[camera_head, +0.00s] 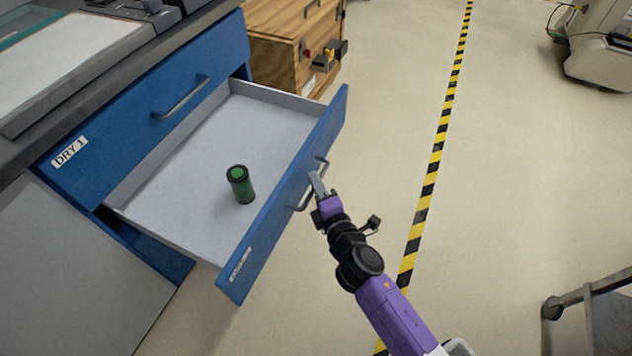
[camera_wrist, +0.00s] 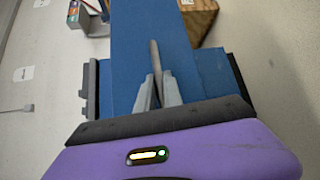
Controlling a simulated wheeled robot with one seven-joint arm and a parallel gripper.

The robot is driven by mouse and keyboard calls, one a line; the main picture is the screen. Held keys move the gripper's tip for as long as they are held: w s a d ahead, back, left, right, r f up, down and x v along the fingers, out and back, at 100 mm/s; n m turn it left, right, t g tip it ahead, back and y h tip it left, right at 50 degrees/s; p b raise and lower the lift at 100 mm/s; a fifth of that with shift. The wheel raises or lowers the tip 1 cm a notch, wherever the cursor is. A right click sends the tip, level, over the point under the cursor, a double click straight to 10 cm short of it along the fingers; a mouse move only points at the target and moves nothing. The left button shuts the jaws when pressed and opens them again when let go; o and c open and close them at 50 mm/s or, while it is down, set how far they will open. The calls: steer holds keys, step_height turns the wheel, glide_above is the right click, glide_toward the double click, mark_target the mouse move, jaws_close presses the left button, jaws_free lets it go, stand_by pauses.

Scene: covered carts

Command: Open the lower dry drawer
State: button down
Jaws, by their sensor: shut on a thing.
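The lower dry drawer (camera_head: 150,190) is pulled well out below the closed upper drawer (camera_head: 140,120), which bears a "DRY 1" label. Its blue front (camera_head: 285,210) has a grey bar handle (camera_head: 302,205). My gripper (camera_head: 316,186) is at the handle from the outside, its fingers shut on the bar. In the wrist view, the fingers (camera_wrist: 157,92) close around the handle (camera_wrist: 155,60) in front of the blue panel. A dark green cylinder (camera_head: 241,188) stands upright inside the drawer. The label on the lower front is too small to read.
A wooden crate (camera_head: 275,60) stands behind the drawer. A black and yellow floor stripe (camera_head: 432,165) runs along the open floor to the right. A grey cart frame (camera_head: 590,300) is at the lower right. A pale machine (camera_head: 600,55) stands at the upper right.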

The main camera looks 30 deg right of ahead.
steer(key=c, duration=1.5)
jaws_free()
steer(key=shift+s, duration=0.1)
steer(key=v, duration=0.7)
steer(key=shift+s, duration=0.35)
steer(key=shift+a, duration=0.1)
steer(key=s+a+f+m+y, duration=0.15)
steer(key=s+m, duration=0.25)
steer(key=s, duration=0.6)
steer(key=s+a+r+m+g+y, duration=0.1)
steer(key=s+r+m, duration=0.6)
steer(key=s, duration=0.3)
steer(key=s+r+m, duration=0.6)
steer(key=s+m, duration=0.1)
steer(key=s, duration=0.4)
step_height(320, 180, up, 26)
steer(key=p, duration=2.6)
steer(key=shift+w+a+r, duration=0.2)
steer(key=shift+w+r, duration=0.05)
